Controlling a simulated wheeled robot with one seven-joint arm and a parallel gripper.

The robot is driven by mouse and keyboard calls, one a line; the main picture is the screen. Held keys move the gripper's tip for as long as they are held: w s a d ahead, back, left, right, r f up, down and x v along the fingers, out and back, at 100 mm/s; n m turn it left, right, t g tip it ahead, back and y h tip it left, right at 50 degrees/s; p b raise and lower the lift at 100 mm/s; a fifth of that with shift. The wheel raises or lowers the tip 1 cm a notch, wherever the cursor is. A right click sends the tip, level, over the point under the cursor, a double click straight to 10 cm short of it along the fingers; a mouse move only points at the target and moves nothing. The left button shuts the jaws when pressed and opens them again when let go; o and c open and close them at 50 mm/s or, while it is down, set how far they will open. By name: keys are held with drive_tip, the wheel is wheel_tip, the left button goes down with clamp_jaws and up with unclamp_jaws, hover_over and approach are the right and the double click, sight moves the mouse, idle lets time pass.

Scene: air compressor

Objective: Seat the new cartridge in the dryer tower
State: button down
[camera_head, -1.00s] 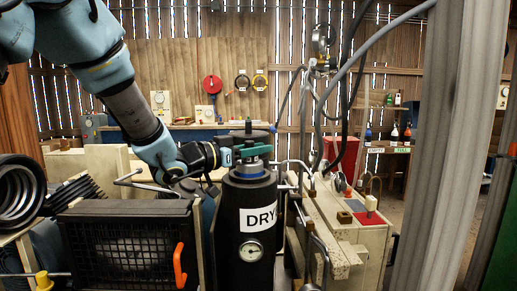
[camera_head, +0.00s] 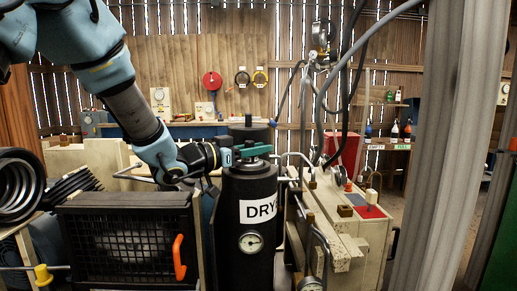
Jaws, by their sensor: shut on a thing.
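The dryer tower (camera_head: 262,232) is a black upright cylinder with a white label reading "DRY" and a round gauge on its front. My gripper (camera_head: 250,153) reaches in from the left at the tower's top. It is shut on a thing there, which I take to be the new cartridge.
A black grille box (camera_head: 127,240) with an orange handle stands left of the tower. Pipes and hoses (camera_head: 318,120) rise close on its right, by a cream bench (camera_head: 350,235) with a red pad. A grey post (camera_head: 438,150) stands at the right.

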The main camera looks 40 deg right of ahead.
drive_tip(key=shift+f, duration=0.1)
drive_tip(key=c, duration=0.6)
unclamp_jaws()
drive_tip(key=shift+o, duration=0.2)
drive_tip(key=shift+a, duration=0.1)
drive_tip(key=w+a+b, duration=0.1)
drive_tip(key=a, duration=0.9)
drive_tip(key=shift+a+b, duration=0.3)
drive_tip(key=shift+a, duration=0.05)
